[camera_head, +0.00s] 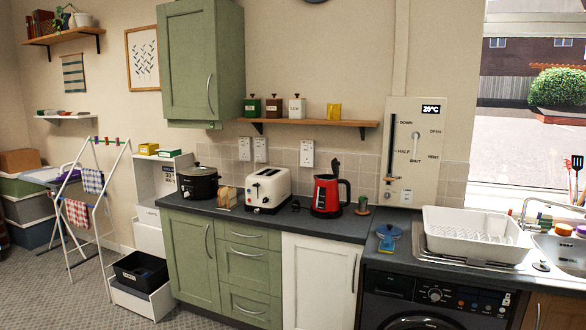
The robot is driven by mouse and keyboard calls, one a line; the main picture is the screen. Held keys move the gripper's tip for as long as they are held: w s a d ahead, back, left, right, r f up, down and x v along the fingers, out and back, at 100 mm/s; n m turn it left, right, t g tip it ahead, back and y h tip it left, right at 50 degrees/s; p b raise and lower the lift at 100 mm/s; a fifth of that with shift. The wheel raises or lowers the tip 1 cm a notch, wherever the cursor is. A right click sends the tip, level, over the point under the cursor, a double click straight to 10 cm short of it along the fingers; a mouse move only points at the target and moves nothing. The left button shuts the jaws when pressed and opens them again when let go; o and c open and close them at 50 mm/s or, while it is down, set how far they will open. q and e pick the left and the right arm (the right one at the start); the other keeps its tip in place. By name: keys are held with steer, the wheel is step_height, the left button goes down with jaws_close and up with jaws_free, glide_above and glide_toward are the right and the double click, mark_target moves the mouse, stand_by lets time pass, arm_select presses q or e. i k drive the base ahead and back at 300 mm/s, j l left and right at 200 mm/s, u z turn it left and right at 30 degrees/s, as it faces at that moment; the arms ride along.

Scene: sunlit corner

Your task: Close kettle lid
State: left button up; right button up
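The red kettle (323,197) stands upright on the dark worktop, to the right of the white toaster. Its black handle is on its right side. A dark piece that looks like its lid (335,167) stands up above the top of the kettle, so the lid appears open. The kettle is small in the picture, so the hinge cannot be made out. Neither of my grippers is in view.
The white toaster (267,188) and a black slow cooker (198,182) stand left of the kettle. A white dish rack (476,238) is farther right. A wooden shelf (313,122) hangs above. The worktop (345,229) in front is clear.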

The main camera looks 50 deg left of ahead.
mark_target(335, 164)
steer(key=u, duration=1.45)
steer(key=i, duration=0.2)
steer(key=l+u, duration=0.05)
